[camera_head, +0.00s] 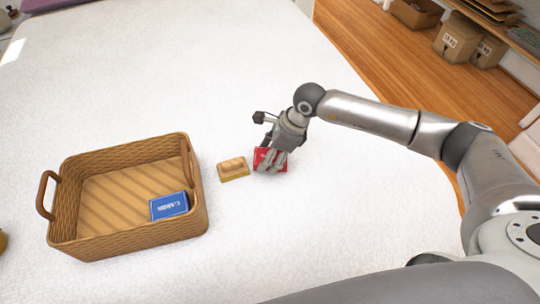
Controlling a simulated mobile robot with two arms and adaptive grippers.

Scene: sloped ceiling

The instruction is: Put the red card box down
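The red card box (282,166) is at the middle of the white surface, just right of a small yellow-and-tan box. My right gripper (269,164) points down at the red card box, and its fingers overlap the box and cover part of it. I cannot tell whether the fingers are closed on the box or whether it touches the surface. My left gripper is not in view.
A wicker basket (70,245) with two handles stands at the left, with a blue card box (169,206) inside it. The yellow-and-tan box (233,169) lies between basket and gripper. The white surface (200,70) is clear behind them. Cardboard boxes (458,38) stand beyond its right edge.

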